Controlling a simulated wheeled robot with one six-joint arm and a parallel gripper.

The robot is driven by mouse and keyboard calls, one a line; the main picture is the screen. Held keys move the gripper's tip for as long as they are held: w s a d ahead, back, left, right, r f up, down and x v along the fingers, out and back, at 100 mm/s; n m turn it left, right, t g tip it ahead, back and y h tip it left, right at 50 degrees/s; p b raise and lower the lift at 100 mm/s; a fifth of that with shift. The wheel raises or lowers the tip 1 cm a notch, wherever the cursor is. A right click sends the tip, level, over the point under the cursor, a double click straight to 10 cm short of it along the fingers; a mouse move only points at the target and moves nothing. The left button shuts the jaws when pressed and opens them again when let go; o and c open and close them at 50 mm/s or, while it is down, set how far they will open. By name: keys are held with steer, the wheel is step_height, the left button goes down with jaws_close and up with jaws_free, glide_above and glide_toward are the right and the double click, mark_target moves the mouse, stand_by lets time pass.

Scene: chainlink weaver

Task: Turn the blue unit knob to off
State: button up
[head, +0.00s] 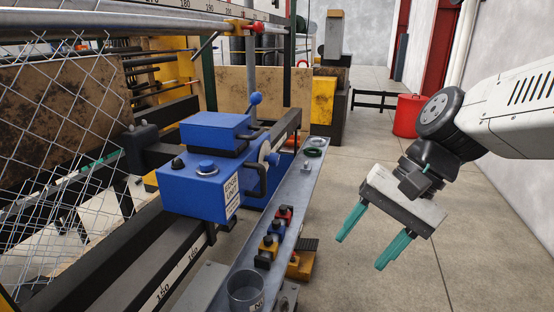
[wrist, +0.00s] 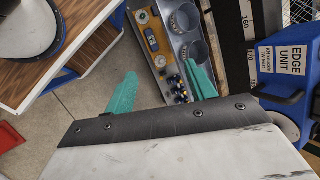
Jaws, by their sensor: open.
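The blue unit (head: 190,192) sits on the machine rail left of centre in the head view, with a white label on its side. On its top are a small black knob (head: 178,163) and a round blue knob (head: 206,168); which way they are turned is too small to tell. In the wrist view the blue unit (wrist: 284,92) is at the right edge, its label reading "EDGE UNIT"; its top knobs are not visible there. My gripper (head: 360,252) is open and empty, well to the right of the unit over the floor. Its teal fingers also show in the wrist view (wrist: 160,88).
A long grey tray (head: 290,205) beside the unit holds several coloured buttons and a cup (head: 246,290). Chainlink mesh (head: 60,150) is at left. A red bin (head: 407,115) stands farther back. Open floor lies right.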

steer(key=w+a+m+y, duration=0.4)
steer(key=w+a, duration=0.1)
steer(key=w, duration=0.3)
steer(key=m+t+y, duration=0.6)
steer(key=m+t, duration=0.2)
steer(key=m, duration=0.8)
glide_toward(276, 160)
steer(key=w+a+f, duration=0.1)
steer(key=w+a, duration=0.1)
steer(key=x, duration=0.8)
steer(key=shift+d+r, duration=0.1)
steer(key=c, duration=1)
